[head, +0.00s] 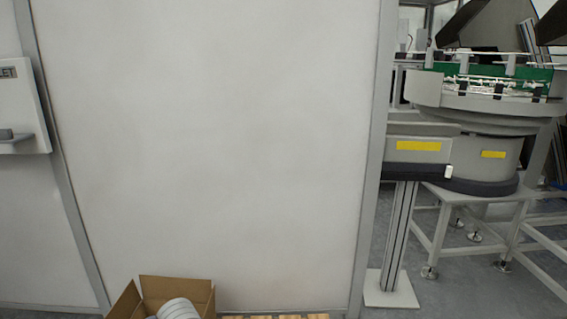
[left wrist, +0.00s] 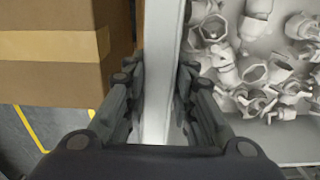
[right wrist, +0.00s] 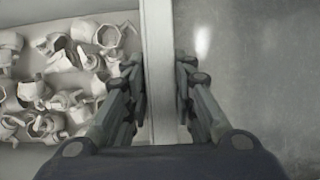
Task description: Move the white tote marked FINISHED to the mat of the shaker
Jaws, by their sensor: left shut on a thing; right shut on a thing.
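A white tote shows only in part in both wrist views. My left gripper (left wrist: 161,80) is shut on one wall of the tote (left wrist: 163,35), with a finger on each side of the wall. My right gripper (right wrist: 160,78) is shut on another wall of the tote (right wrist: 156,25). Many white cap-like parts (left wrist: 250,72) lie inside it, and they also show in the right wrist view (right wrist: 60,85). No FINISHED mark is visible. The head view shows neither the grippers, the tote nor a mat.
A cardboard box (left wrist: 50,70) stands close beside the tote's left-gripper side. Grey floor (right wrist: 260,70) is clear beyond the right-gripper side. The head view shows a white wall panel (head: 210,130), an open carton (head: 175,295) below, and a round bowl machine (head: 485,115) on the right.

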